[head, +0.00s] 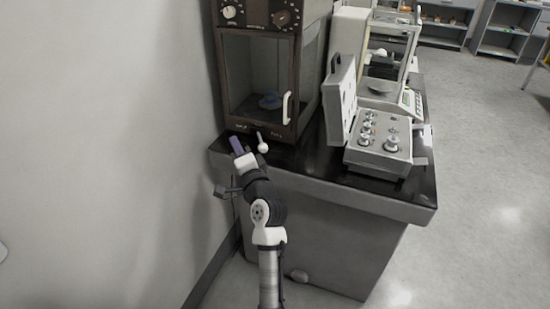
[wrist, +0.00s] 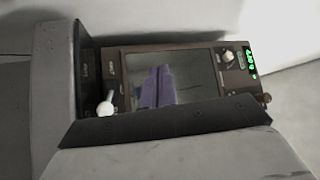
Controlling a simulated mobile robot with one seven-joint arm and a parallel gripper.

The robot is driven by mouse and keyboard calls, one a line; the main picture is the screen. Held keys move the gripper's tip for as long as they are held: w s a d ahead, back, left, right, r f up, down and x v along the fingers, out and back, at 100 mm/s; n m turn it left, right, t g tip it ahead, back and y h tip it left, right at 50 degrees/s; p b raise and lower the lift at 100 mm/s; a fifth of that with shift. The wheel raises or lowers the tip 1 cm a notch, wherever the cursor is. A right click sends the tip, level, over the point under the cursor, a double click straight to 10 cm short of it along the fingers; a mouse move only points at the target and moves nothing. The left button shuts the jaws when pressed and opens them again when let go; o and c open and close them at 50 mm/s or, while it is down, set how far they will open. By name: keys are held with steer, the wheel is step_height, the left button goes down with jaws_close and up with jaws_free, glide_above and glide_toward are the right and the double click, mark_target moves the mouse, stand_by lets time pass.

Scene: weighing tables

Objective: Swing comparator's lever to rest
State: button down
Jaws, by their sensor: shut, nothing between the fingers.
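The comparator (head: 307,75) is a dark brown cabinet with a glass front on the near left of the table; its front also shows, turned sideways, in the wrist view (wrist: 200,45). Its lever (head: 262,147) is a short stem with a white ball end, below the glass. The ball is at the lower left in the wrist view (wrist: 105,108). Small labels flank the lever, too small to read. My gripper (head: 236,144) has purple fingers, shut and empty, just left of the lever in the head view. The fingers show before the glass in the wrist view (wrist: 158,86). Contact with the lever is not visible.
A white handle (head: 287,108) stands out from the glass door. A weight box (head: 378,158) with an upright lid and several metal weights stands to the right. A glass-sided balance (head: 400,45) is behind it. The wall (head: 100,120) is close on the left.

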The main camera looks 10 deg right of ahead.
mark_target(274, 161)
steer(key=s+d+f+m+g+h, duration=0.25)
steer(key=d+f+m, duration=0.35)
steer(key=d+f, duration=0.6)
steer(key=shift+t, duration=0.45)
steer(key=w, duration=0.3)
steer(key=w+r+p, duration=0.1)
steer(key=w, duration=0.6)
steer(key=shift+a+r, duration=0.15)
steer(key=shift+r, duration=0.25)
steer(key=shift+a+h+p, duration=0.15)
steer(key=shift+h+p, duration=0.3)
steer(key=shift+p, duration=0.05)
